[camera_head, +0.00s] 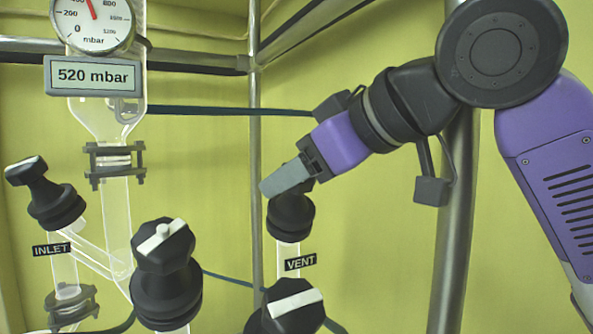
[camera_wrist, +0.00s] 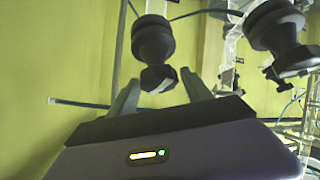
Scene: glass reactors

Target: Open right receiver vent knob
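The vent knob (camera_head: 291,217) is black and sits on a clear glass tube above a "VENT" label (camera_head: 300,263). My gripper (camera_head: 287,178) is at the top of this knob and hides its handle in the head view. In the wrist view, the black knob (camera_wrist: 153,40) has its handle (camera_wrist: 159,78) between the tips of my gripper (camera_wrist: 160,82). The two grey fingers stand apart, one on each side of the handle, with gaps visible. The gripper is open.
A black knob with a white bar (camera_head: 293,303) stands in front of the vent. Another such knob (camera_head: 164,262) and the "INLET" knob (camera_head: 47,194) are to the left. A display (camera_head: 92,76) reads 520 mbar below a round gauge (camera_head: 92,20). A metal post (camera_head: 458,220) stands at right.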

